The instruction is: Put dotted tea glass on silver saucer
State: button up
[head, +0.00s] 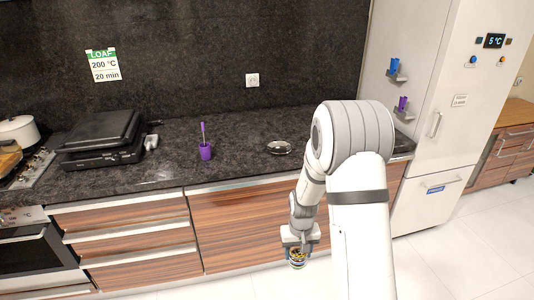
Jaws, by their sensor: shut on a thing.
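The silver saucer (279,148) lies on the dark stone counter, a little right of the middle of the head view. My gripper (297,251) is low in front of the wood drawer fronts, below the counter top and well apart from the saucer. It is shut on the dotted tea glass (297,261), a small thing with dark and yellowish marks. My gripper hides the upper part of the glass, and its dots are too small to make out clearly.
A purple cup (206,151) with a purple utensil stands left of the saucer. A black grill (103,139) is further left. The counter (240,145) is clear between cup and saucer. A white fridge (440,120) stands right.

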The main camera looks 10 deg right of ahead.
aim_at(279, 149)
jog(key=u, duration=0.1)
jog(key=i, duration=1)
jog(key=u, duration=0.1)
